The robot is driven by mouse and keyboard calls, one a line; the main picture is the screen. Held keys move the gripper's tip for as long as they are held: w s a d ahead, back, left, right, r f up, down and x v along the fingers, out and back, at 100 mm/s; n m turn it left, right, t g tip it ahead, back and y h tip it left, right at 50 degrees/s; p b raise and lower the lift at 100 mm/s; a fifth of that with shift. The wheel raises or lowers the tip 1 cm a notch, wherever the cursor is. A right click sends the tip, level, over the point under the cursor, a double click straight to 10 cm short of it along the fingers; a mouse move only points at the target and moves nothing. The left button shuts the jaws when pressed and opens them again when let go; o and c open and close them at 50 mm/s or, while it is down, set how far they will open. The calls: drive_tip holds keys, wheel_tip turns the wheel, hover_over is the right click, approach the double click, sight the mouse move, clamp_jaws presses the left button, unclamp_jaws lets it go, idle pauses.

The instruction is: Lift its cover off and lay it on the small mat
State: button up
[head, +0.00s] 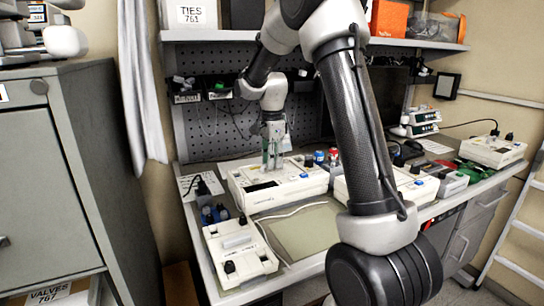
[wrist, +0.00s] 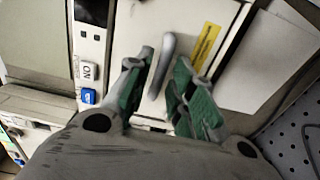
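A white infusion pump (head: 290,192) stands on the bench. My gripper (head: 271,165) is over its left part, pointing down. In the wrist view, my gripper (wrist: 165,58) has its two green fingers on either side of a grey bar handle (wrist: 161,68). Gaps show between the fingers and the handle, so it looks open. The handle sits on a flat pale cover (wrist: 190,18) with a yellow label. A blue button (wrist: 88,96) and a dark display (wrist: 91,12) are beside the cover. A flat greenish-beige mat (head: 308,232) lies bare in front of the pump.
Another pale device (head: 240,248) with a cable lies left of the mat. A second white pump (head: 408,190) is to the right, partly behind my arm. Red and blue capped items (head: 333,154) stand behind. A pegboard (head: 225,120) with bins rises at the back.

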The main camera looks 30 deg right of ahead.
clamp_jaws()
drive_tip(key=shift+r, duration=0.1)
drive_tip(key=shift+r, duration=3.45)
